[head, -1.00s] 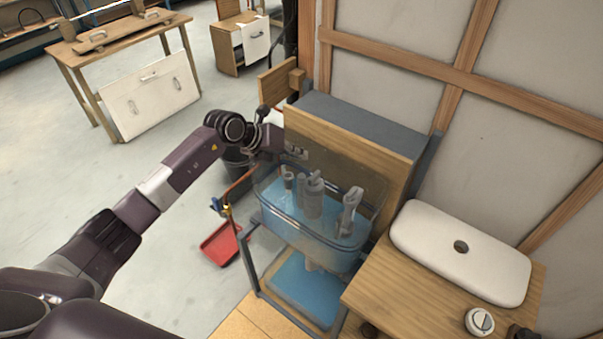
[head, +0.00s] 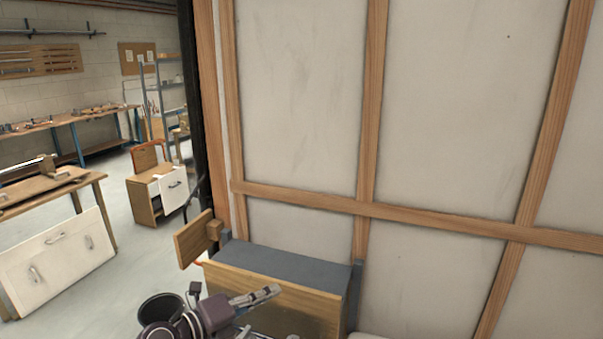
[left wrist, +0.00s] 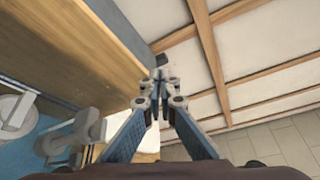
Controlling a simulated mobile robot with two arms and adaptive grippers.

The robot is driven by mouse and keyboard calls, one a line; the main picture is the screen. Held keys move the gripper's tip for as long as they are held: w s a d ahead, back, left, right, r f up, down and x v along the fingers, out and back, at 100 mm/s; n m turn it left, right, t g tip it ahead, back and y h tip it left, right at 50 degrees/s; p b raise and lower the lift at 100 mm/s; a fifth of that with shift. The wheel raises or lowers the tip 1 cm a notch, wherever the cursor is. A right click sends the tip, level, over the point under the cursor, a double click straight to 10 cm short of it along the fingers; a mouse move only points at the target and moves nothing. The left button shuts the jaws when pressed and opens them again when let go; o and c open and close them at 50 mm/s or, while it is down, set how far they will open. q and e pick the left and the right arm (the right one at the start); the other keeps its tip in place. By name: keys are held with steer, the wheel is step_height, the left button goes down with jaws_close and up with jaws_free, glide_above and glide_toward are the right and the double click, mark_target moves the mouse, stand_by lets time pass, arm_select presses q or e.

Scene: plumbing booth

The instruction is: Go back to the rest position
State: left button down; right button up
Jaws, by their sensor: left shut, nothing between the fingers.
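My left gripper (head: 272,291) shows at the bottom of the head view, in front of the grey-topped wooden cabinet. Its fingers are shut and empty. In the left wrist view the closed fingertips (left wrist: 158,76) point up towards the panelled wall, beside a wooden board edge. My right gripper is in neither current view.
The wooden cabinet (head: 265,285) stands against the framed wall (head: 440,110), close to my left gripper. A black bucket (head: 160,307) is to its left. Pale fittings (left wrist: 75,140) over blue show in the left wrist view. Floor at left is partly clear.

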arm_select(q)
steer(key=s+a+r+n+t+y, duration=0.4)
steer(key=r+n+t, duration=0.4)
steer(key=n, duration=0.4)
steer(key=s+a+f+n+g+y, duration=0.5)
steer(key=s+a+f+n+y, duration=0.3)
steer(key=a+f+n+y, duration=0.45)
steer(key=s+d+f+n+g+h, duration=0.25)
steer(key=s+f+g, duration=0.4)
steer(key=s, duration=0.65)
steer(key=s+d+f+n+g+h, duration=0.2)
steer(key=s+f+n+g+h, duration=0.15)
steer(key=s+f, duration=0.8)
steer(key=s+f+g+b, duration=0.1)
steer(key=s+f+b, duration=0.1)
steer(key=f, duration=1.2)
steer(key=s+f+g+b, duration=0.1)
steer(key=s+f+b, duration=0.1)
steer(key=f, duration=1.2)
steer(key=s+a+f+g+y+b, duration=0.1)
steer(key=s+a+f+b, duration=0.1)
steer(key=s+f, duration=1.5)
steer(key=shift+a+f+m, duration=0.3)
steer(key=shift+a+m, duration=0.15)
steer(key=shift+a, duration=0.1)
